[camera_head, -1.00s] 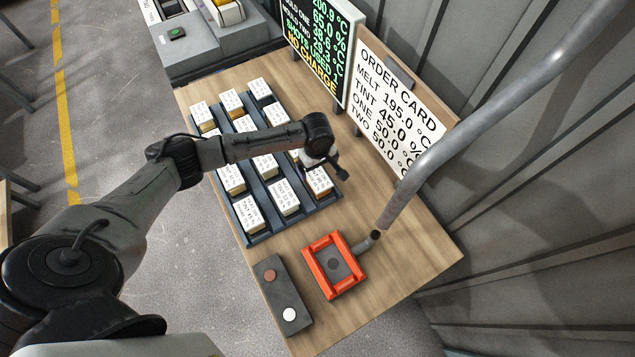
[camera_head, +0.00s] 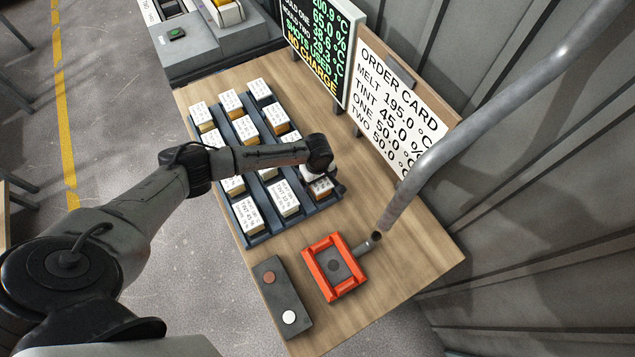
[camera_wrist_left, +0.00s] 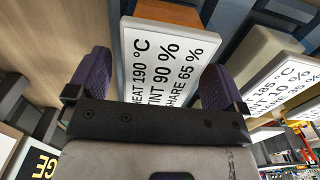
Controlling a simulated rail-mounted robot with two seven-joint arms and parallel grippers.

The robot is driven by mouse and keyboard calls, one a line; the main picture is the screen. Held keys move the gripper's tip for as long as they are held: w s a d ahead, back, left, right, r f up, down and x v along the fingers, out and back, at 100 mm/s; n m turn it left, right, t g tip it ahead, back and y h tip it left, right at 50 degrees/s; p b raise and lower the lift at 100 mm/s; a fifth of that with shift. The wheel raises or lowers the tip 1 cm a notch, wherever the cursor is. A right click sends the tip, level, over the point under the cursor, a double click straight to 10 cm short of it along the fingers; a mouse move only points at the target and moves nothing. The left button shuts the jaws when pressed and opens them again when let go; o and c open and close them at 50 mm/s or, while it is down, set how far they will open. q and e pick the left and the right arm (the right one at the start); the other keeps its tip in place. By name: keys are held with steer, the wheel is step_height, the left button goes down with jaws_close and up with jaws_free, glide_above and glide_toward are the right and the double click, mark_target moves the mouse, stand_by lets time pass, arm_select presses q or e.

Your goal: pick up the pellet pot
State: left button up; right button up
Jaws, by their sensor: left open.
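Several pellet pots with white printed labels stand in rows in a dark blue rack (camera_head: 262,236). My left gripper (camera_head: 327,184) is at the rack's right front corner, over an orange-brown pellet pot (camera_head: 320,188), and partly covers it. In the left wrist view that pot's label (camera_wrist_left: 165,62) reads 190 °C, 90 % and 65 %. It lies between the two spread purple fingers of my left gripper (camera_wrist_left: 157,88). The gripper is open, and I cannot tell whether a finger touches the pot. My right gripper is not in view.
An orange tray (camera_head: 310,267) and a dark block with two round buttons (camera_head: 282,296) sit at the table's front. A grey pipe (camera_head: 440,155) slants down to the orange tray. The order card (camera_head: 394,95) and a dark display (camera_head: 318,45) stand behind the rack.

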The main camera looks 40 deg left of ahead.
arm_select(q)
steer(key=c, duration=1.1)
steer(key=shift+r, duration=0.1)
